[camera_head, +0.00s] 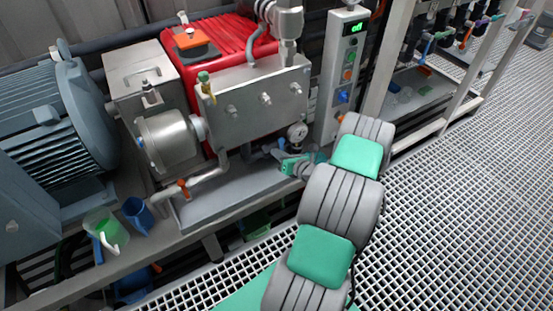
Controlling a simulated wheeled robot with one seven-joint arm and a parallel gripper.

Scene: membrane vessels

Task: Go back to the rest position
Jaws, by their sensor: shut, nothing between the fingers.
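My gripper (288,167) is at the end of my grey and green arm, in the middle of the view. It is shut and empty. It sits just below the round pressure gauge (297,131), low in front of the steel pump block (255,103). The picture does not show clearly whether it touches the pipework there. The fingertips are small and partly lost among the pipes.
A control panel (345,75) with a lit green display stands behind my arm. A red machine (220,45) and a grey motor (45,125) are at left. A green jug (105,232) and a blue cup (138,215) stand at lower left. Open grating floor (460,210) lies right.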

